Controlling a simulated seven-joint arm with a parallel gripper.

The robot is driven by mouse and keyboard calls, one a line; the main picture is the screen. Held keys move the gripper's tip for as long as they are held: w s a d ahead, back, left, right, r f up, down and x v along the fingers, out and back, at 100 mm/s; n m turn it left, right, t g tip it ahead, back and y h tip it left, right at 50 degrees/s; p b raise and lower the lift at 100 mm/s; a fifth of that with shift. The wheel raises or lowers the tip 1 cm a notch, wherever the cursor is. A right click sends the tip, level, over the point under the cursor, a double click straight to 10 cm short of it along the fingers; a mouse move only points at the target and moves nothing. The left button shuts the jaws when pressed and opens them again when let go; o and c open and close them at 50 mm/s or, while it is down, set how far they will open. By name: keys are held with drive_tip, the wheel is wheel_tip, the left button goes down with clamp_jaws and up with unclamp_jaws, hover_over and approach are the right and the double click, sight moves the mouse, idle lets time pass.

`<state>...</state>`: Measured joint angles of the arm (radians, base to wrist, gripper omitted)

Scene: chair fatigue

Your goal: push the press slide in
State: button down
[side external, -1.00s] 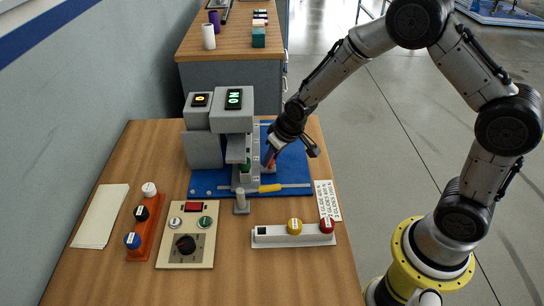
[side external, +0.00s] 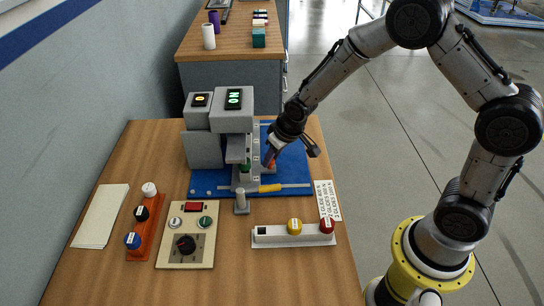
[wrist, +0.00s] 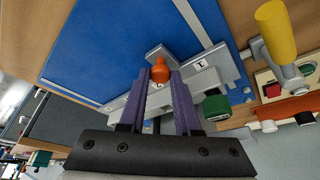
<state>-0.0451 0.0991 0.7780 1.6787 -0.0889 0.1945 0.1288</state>
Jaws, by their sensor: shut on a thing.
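The grey press (side external: 232,122) stands on a blue base plate (side external: 290,160), with a lit green display on its head. My gripper (side external: 270,163) reaches down on the press's right side. In the wrist view, my gripper's purple fingers (wrist: 161,78) are shut on an orange knob (wrist: 160,69). The knob (side external: 272,162) sits on a grey slide-like part (wrist: 196,82) beside the press and is partly covered by the fingers in the side view. A green knob (side external: 246,168) is just left of my gripper, low under the press head.
In front are a control box (side external: 187,247), an orange button strip (side external: 146,228) and a white strip with yellow and red buttons (side external: 293,236). The table's right edge is near.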

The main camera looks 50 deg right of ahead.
drive_tip(key=shift+w+a, duration=0.9)
drive_tip(key=c, duration=0.6)
unclamp_jaws()
drive_tip(key=v, duration=1.4)
drive_tip(key=shift+s+f, duration=0.1)
